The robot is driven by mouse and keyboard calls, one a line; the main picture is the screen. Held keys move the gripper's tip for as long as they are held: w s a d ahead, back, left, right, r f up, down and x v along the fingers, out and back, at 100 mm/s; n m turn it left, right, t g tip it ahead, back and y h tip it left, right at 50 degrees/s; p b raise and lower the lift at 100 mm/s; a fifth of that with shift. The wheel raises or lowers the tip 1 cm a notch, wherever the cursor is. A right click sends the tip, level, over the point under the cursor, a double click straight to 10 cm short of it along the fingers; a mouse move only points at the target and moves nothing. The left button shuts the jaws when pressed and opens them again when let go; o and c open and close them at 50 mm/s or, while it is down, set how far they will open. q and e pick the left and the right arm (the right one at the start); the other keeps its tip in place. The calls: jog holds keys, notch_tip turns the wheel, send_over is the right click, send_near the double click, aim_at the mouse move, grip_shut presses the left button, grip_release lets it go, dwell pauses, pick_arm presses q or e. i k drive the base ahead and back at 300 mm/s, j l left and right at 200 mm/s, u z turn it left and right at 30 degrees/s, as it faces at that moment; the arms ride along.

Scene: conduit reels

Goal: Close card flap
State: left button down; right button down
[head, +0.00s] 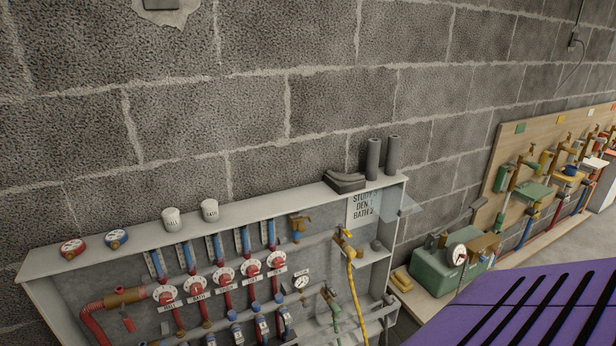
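A white card (363,209) with black lettering, reading roughly "STUDY, DEN, BATH", is at the upper right of the grey manifold cabinet (122,227). Neither of my grippers is in view.
Valves and a yellow hose (353,290) fill the cabinet. A green box (440,268) stands at right. A purple slotted shape covers the lower right corner.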

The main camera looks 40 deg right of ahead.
aim_at(403, 212)
jog(key=z, duration=1.9)
